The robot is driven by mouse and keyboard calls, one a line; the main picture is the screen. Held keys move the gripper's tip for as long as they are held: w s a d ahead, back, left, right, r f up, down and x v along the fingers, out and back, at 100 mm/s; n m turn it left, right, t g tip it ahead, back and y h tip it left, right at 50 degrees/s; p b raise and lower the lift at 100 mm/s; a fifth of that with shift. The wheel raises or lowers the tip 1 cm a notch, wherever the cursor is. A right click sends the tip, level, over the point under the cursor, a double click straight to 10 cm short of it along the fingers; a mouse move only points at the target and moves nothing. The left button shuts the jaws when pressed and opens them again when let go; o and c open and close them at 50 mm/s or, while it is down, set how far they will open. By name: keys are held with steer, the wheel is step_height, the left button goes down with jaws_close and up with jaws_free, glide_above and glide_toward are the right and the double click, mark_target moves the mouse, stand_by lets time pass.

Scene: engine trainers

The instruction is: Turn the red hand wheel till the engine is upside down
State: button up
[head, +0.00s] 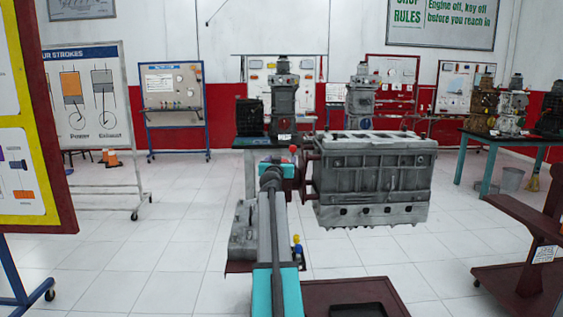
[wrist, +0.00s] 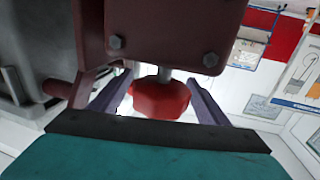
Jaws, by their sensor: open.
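The red hand wheel (wrist: 160,98) shows in the wrist view on a short shaft below a dark red bolted housing (wrist: 160,30). My gripper (wrist: 160,80) is open, with one finger on each side of the wheel. A small gap seems to show at the right finger; contact on the left is unclear. In the head view my gripper (head: 277,164) is at the left end of the grey engine block (head: 370,182), largely behind my arm. The block is held level by its left end, with dark openings in its upper face.
A grey part (head: 243,232) sits low, left of my arm. A dark red stand base (head: 350,290) is below the block. A yellow-and-red framed board (head: 57,130) stands close at left, a dark red stand (head: 530,240) at right. Open tiled floor (head: 180,240) lies between.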

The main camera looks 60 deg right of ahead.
steer(key=v, duration=1.3)
steer(key=shift+b, duration=0.4)
steer(key=shift+a, duration=0.15)
